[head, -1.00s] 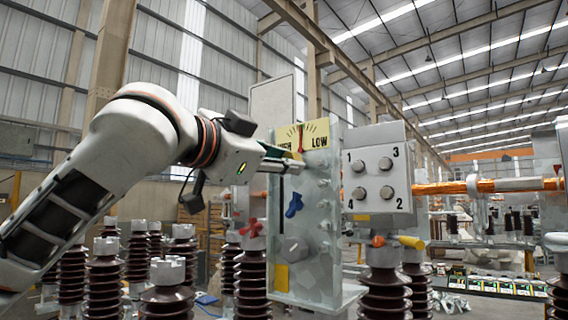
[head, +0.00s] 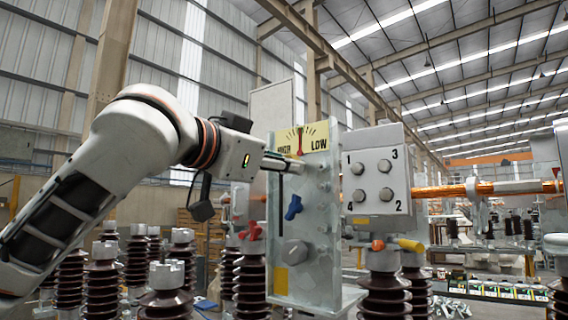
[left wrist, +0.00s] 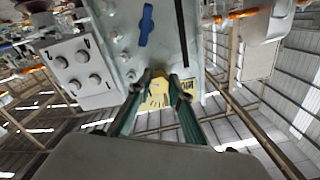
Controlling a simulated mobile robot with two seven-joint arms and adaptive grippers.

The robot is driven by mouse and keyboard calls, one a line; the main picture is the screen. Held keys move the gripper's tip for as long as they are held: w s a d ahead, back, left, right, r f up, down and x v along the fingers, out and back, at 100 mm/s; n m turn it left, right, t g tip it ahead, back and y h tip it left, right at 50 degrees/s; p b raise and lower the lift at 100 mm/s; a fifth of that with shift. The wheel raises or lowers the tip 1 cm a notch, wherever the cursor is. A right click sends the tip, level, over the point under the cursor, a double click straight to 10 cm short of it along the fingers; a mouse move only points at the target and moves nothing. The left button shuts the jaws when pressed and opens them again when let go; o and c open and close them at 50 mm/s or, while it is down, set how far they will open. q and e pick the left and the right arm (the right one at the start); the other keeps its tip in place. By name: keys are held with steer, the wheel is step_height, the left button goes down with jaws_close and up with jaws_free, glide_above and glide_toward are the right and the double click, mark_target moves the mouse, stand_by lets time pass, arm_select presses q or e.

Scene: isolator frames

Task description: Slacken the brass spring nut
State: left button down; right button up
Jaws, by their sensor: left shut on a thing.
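My left gripper (head: 287,163) reaches in from the left to the upper front of the grey isolator panel (head: 315,240), just below the gauge plate. It also shows in the left wrist view (left wrist: 162,80), its two tips close together on a small piece. That piece, at the place of the brass spring nut, is mostly hidden by the fingers. The yellow gauge plate (head: 312,143), marked HIGH and LOW, has a red needle (head: 300,141) standing near upright, toward the HIGH side. My right gripper is not in view.
A blue handle (head: 293,206), a grey knob (head: 294,251) and a dark slot sit on the panel below the gripper. A grey box (head: 376,175) with numbered knobs stands to the right. Ribbed brown insulators (head: 104,285) crowd below the arm.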

arm_select(q)
steer(key=c, duration=1.8)
jaws_free()
steer(key=shift+c, duration=0.2)
steer(key=v, duration=1.2)
